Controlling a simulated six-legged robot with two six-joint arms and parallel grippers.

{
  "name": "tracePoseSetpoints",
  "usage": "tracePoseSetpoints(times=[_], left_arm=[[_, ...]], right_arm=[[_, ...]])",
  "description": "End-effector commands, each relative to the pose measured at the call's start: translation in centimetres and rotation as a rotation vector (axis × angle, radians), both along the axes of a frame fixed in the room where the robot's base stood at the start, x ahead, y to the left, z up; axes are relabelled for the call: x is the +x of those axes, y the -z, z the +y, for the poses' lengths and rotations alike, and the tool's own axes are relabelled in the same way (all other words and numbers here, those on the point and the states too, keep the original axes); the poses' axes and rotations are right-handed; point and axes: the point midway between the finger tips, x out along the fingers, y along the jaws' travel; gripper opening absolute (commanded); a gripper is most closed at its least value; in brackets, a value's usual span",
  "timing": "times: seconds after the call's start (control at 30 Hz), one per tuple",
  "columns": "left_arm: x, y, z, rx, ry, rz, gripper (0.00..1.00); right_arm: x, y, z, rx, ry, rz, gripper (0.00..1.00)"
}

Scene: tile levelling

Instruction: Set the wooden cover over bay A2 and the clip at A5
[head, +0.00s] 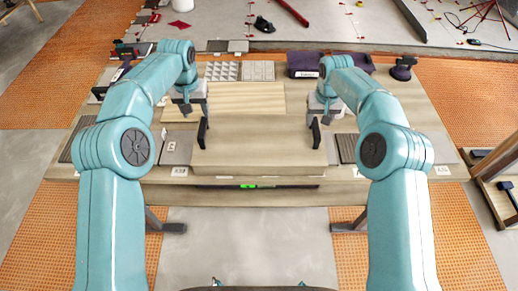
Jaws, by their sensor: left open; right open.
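A pale wooden cover (258,155) lies at the front middle of the workbench, with a black upright handle at its left end (203,131) and another at its right end (316,133). My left gripper (186,109) is open, just behind and left of the left handle. My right gripper (327,110) is open, just behind and right of the right handle. Both look empty and apart from the handles. White labels, such as one at the front left (179,171), are too small to read. I cannot make out the clip or which bay is A2 or A5.
A ribbed wooden panel (247,98) lies behind the cover. Patterned pale tiles (222,71) and a dark purple case (304,63) are at the back. A dark suction-cup-like tool (402,68) stands back right. A green-vial level (248,186) shows at the front edge.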

Motion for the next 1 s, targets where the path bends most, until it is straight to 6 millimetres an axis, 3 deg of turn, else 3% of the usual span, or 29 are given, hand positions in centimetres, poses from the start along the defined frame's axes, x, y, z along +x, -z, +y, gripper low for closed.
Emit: tracePoseSetpoints(times=[0.1,0.3,1.0], left_arm=[[0.0,0.0,0.0,0.0,0.0,0.0,0.53],[0.0,0.0,0.0,0.0,0.0,0.0,0.53],[0.0,0.0,0.0,0.0,0.0,0.0,0.53]], right_arm=[[-0.2,-2.4,0.0,0.0,0.0,-0.002,0.54],[-0.5,-4.5,0.0,0.0,0.0,0.001,0.54],[-0.6,-4.7,0.0,0.0,0.0,0.002,0.54]])
